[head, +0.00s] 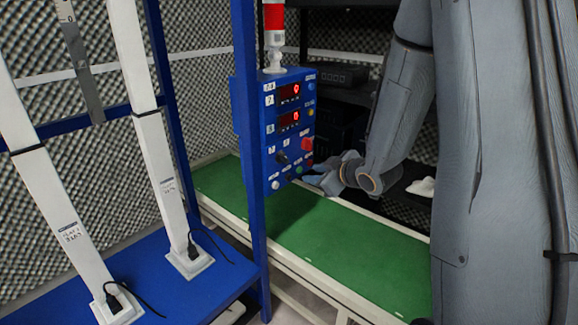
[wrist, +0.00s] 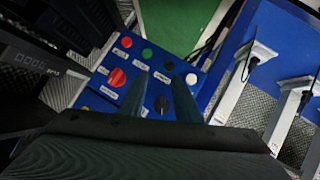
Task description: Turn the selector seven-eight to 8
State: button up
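The blue control panel (head: 270,95) carries a black selector knob (head: 282,158) low on its face, with small labels around it that look like 7 and 8. My gripper (head: 314,177) is in front of the panel's lower part, coming from the right. In the wrist view its fingers (wrist: 159,76) are apart with nothing held; I cannot tell whether they touch the panel.
A red knob (wrist: 117,77) sits beside the black one. A row of red, green, black and white buttons (wrist: 147,53) runs along the panel's lower edge. Two red displays (head: 288,92) read 0.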

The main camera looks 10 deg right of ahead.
aim_at(287, 160)
jog(key=w+a+n+t+y, duration=0.1)
jog(key=w+a+y, duration=0.1)
jog(key=w+a+r+n+t+y, duration=0.1)
jog(key=w+a+n+y, duration=0.1)
jog(key=w+a+r+n+y+b, duration=0.1)
jog(key=w+a+y, duration=0.1)
jog(key=y, duration=0.1)
jog(key=shift+a+t, duration=0.3)
jog(key=shift+t, duration=0.1)
dwell(0.3)
grip_shut()
